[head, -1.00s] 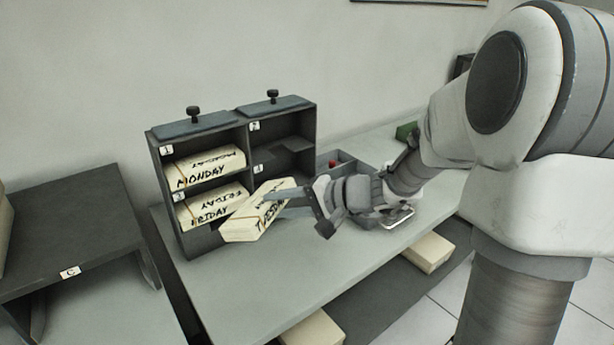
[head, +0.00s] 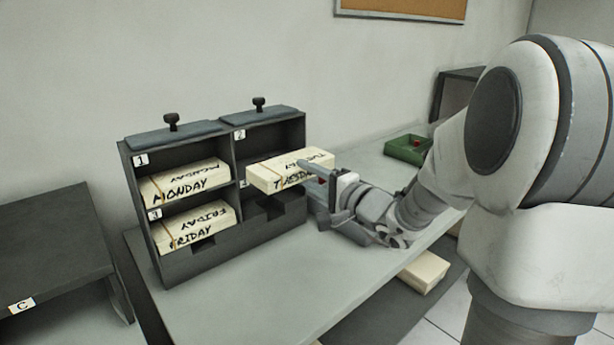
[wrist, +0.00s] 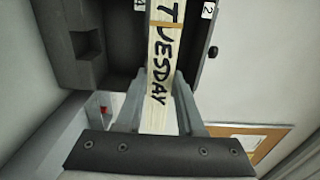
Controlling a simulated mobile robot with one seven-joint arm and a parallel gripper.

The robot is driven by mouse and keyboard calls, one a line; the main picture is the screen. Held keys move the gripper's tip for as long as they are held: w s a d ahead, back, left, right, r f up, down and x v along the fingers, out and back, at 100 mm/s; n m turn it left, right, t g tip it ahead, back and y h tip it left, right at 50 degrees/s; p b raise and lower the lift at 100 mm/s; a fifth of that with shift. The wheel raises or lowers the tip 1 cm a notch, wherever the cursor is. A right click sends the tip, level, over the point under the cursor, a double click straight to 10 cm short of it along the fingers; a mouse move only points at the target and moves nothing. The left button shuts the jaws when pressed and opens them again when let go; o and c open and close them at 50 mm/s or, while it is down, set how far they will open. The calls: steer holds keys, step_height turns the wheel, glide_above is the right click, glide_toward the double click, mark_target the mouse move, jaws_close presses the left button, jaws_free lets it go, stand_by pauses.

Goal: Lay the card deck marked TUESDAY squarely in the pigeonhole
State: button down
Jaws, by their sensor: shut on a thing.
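The cream deck marked TUESDAY (head: 275,178) is held in my gripper (head: 318,176), which is shut on its right end. The deck is off the bench, roughly level, in front of the right column of the dark pigeonhole rack (head: 220,250). It overlaps the divider between upper compartment 2 and the lower right one; I cannot tell whether its far end is inside. In the wrist view the deck (wrist: 163,60) runs up from between the fingers (wrist: 160,115) towards the rack, with labels 2 and 4 on either side. Compartment 2 (head: 265,140) looks empty.
The MONDAY deck (head: 185,182) lies in compartment 1 and the FRIDAY deck (head: 195,224) in compartment 3. A green tray (head: 408,148) stands farther back on the bench. A dark table marked C (head: 45,250) is at left. The bench front (head: 290,290) is clear.

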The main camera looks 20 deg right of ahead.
mark_target(291, 167)
steer(key=shift+b+x, duration=1.55)
steer(key=shift+x, duration=1.15)
steer(key=b+x, duration=0.3)
steer(key=x, duration=0.3)
steer(key=shift+w, duration=0.2)
steer(key=shift+a+r, duration=0.1)
steer(key=shift+r, duration=0.05)
steer(key=shift+f+b, duration=0.45)
steer(key=shift+b, duration=0.4)
steer(key=shift+r, duration=0.1)
steer(key=shift+c, duration=2.2)
jaws_free()
